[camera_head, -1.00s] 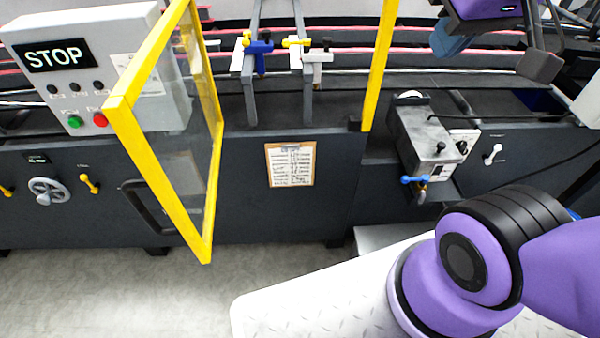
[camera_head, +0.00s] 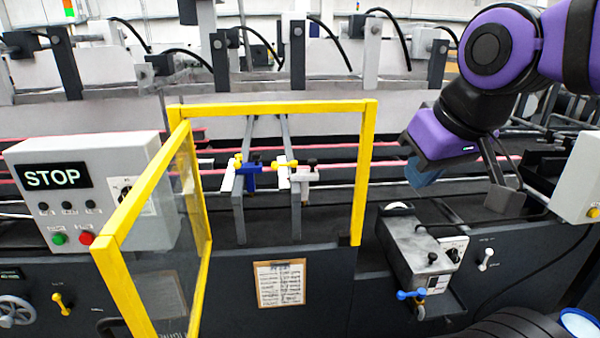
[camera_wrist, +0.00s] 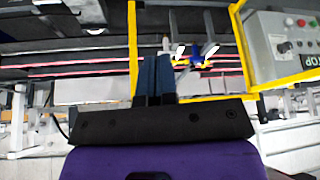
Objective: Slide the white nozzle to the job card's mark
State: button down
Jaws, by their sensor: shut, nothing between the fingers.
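My gripper (camera_head: 423,173) is right of the yellow frame, apart from both nozzles. Its blue fingers (camera_wrist: 153,78) are together and empty in the wrist view, where the blue nozzle (camera_wrist: 197,57) appears beyond them.
A yellow-framed clear door (camera_head: 150,255) stands swung outward at left, beside the STOP panel (camera_head: 85,190). The yellow frame's right post (camera_head: 362,180) stands between my gripper and the nozzles. A grey box unit (camera_head: 420,250) with a blue handle is below my gripper.

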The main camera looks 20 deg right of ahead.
aim_at(310, 160)
dwell(0.3)
jog(key=c, duration=1.3)
grip_release()
jog(key=shift+w, duration=0.25)
jog(key=shift+o, duration=1)
jog(key=w+d+f+t, duration=0.2)
jog(key=w+d+t, duration=0.1)
jog(key=w, duration=1.3)
jog(key=shift+m, duration=0.4)
jog(key=w+d+f+t, duration=0.25)
jog(key=w+f, duration=0.25)
jog(key=w, duration=0.5)
jog(key=w+d+f+t, duration=0.1)
jog(key=w+f+t, duration=0.35)
jog(key=w, duration=0.45)
jog(key=w+f+n+t+y, duration=0.2)
jog(key=w+f+t+y, duration=0.15)
jog(key=f, duration=0.55)
jog(key=shift+g+h, duration=0.45)
jog(key=shift+h, duration=0.2)
jog(key=w, duration=0.3)
jog(key=w+a, duration=0.1)
jog(key=w, duration=0.7)
jog(key=shift+a, duration=0.3)
